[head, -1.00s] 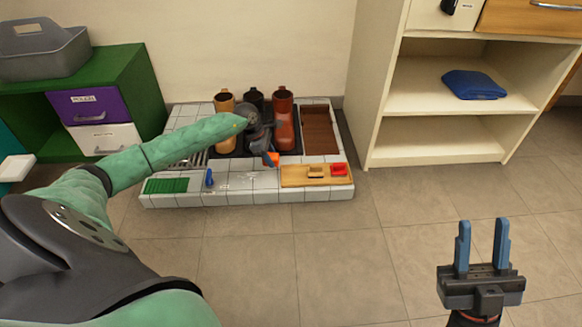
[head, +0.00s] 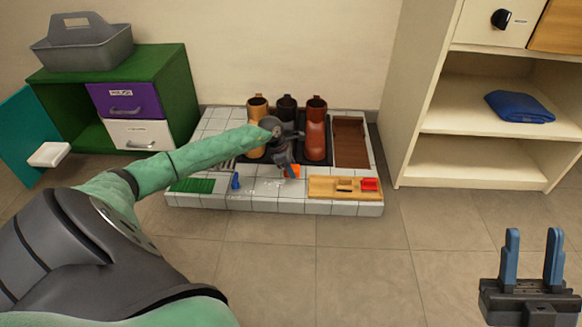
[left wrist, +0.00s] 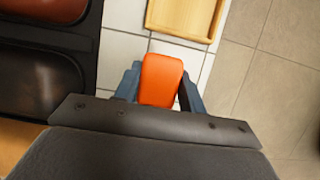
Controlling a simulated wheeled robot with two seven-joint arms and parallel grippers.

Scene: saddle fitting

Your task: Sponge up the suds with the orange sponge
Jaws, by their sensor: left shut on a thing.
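My left gripper (head: 289,172) is shut on the orange sponge (left wrist: 162,80), with one blue finger on each side of it in the left wrist view. In the head view the orange sponge (head: 293,170) shows small and partly hidden by the gripper. It is over the white tiles, left of the wooden board; I cannot tell whether it touches them. Faint whitish suds (head: 270,184) appear on the front tiles, just left of and in front of the sponge. My right gripper (head: 533,258) is open and empty at the lower right, far from the platform.
The tiled platform (head: 230,203) also bears several boots (head: 316,135), a blue item (head: 236,181), a green mat (head: 192,186), the wooden board (head: 320,187) with a red item (head: 370,184), and a brown tray (head: 350,140). A shelf (head: 475,175) stands right, a green cabinet (head: 170,90) left.

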